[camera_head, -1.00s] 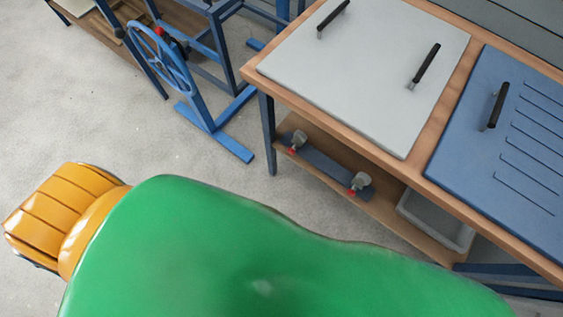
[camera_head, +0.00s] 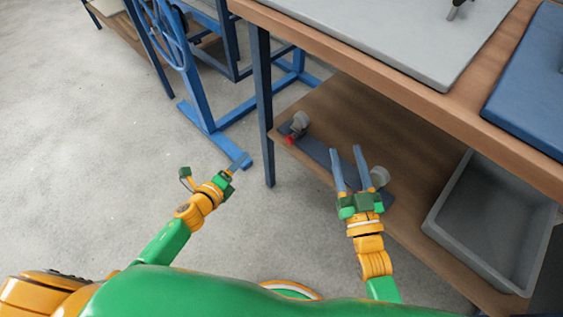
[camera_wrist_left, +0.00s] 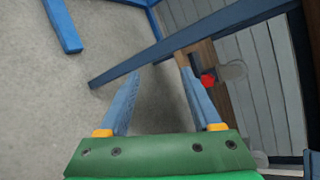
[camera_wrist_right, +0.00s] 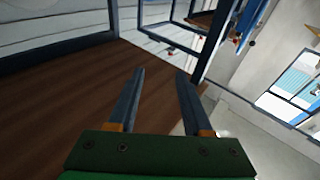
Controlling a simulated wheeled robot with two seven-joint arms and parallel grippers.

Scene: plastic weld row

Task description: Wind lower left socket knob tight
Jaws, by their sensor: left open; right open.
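The lower left socket (camera_head: 300,122) is a grey round piece with a red knob (camera_head: 290,139), at the left end of a dark bar (camera_head: 318,152) on the lower shelf. The red knob (camera_wrist_left: 208,80) and grey socket also show in the left wrist view, just beyond the right finger. My left gripper (camera_head: 212,167) is open and empty, left of the knob and apart from it. My right gripper (camera_head: 346,152) is open and empty, in front of the bar's right half. It partly covers the right socket (camera_head: 380,176), whose knob is hidden.
A blue table leg (camera_head: 262,110) stands just left of the socket. A blue frame with a wheel (camera_head: 165,35) stands further left. A grey bin (camera_head: 490,215) sits at the shelf's right. The tabletop (camera_head: 400,75) overhangs the shelf. The floor at left is clear.

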